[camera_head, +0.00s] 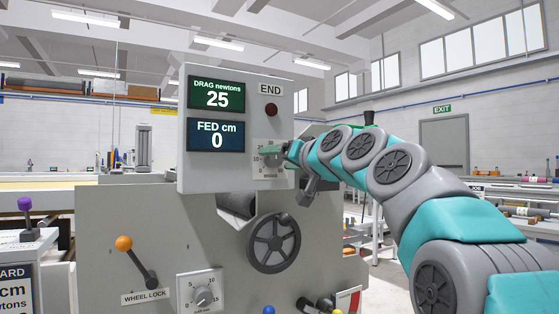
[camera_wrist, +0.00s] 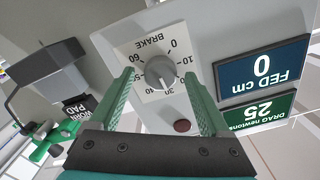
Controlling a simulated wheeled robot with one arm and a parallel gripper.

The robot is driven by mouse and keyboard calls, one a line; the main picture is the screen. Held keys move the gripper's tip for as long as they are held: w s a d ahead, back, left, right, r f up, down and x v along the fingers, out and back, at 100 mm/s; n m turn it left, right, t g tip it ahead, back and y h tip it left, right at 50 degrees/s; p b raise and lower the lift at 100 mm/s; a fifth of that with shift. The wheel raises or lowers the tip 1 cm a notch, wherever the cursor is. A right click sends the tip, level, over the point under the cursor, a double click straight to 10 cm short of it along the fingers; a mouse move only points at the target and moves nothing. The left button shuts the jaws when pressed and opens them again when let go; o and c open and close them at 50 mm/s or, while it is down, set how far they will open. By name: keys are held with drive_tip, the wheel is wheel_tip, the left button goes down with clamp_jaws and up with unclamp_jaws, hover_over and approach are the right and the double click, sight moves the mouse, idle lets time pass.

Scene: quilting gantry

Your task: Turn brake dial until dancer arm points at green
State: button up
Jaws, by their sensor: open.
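The brake dial (camera_wrist: 161,72) is a round grey knob on a white scale plate marked BRAKE, upside down in the wrist view. Its exact pointer direction is hard to read. My gripper (camera_wrist: 159,76) is open, with green fingers on either side of the knob; I cannot tell whether they touch it. In the head view my gripper (camera_head: 284,151) is at the panel and covers much of the dial. A gauge with white and red areas (camera_head: 347,301) shows at the bottom edge, cut off. I cannot make out the dancer arm or a green zone.
The panel's displays read DRAG 25 newtons (camera_head: 216,95) and FED 0 cm (camera_head: 216,136). A dark red button (camera_head: 271,109) sits under END. Below are a handwheel (camera_head: 273,243), an orange-knobbed wheel lock lever (camera_head: 138,261) and another dial (camera_head: 203,296).

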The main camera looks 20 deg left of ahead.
drive_tip(key=b+v, duration=0.1)
drive_tip(key=v, duration=0.6)
drive_tip(key=shift+s+d, duration=0.15)
drive_tip(key=shift+d, duration=0.05)
drive_tip(key=s+d+f+m+g+h+p, duration=0.1)
drive_tip(key=s+d+f+g+h, duration=0.25)
drive_tip(key=f, duration=0.75)
drive_tip(key=s+d+f+g+h, duration=0.15)
drive_tip(key=s+d+f, duration=0.45)
drive_tip(key=f, duration=0.6)
drive_tip(key=s+d+f+m+g+h+p, duration=0.15)
drive_tip(key=s+d+f+h, duration=0.35)
drive_tip(key=f, duration=0.6)
drive_tip(key=s+d+f+m+g+h, duration=0.1)
drive_tip(key=s+d+f+g, duration=0.2)
drive_tip(key=s+d+f, duration=0.6)
drive_tip(key=s+d+f+m+g+h, duration=0.1)
drive_tip(key=s+d+f+g, duration=0.3)
drive_tip(key=s+d+f, duration=0.5)
drive_tip(key=s+h, duration=0.1)
drive_tip(key=s, duration=0.5)
drive_tip(key=shift+f+h, duration=0.3)
drive_tip(key=shift+f, duration=0.05)
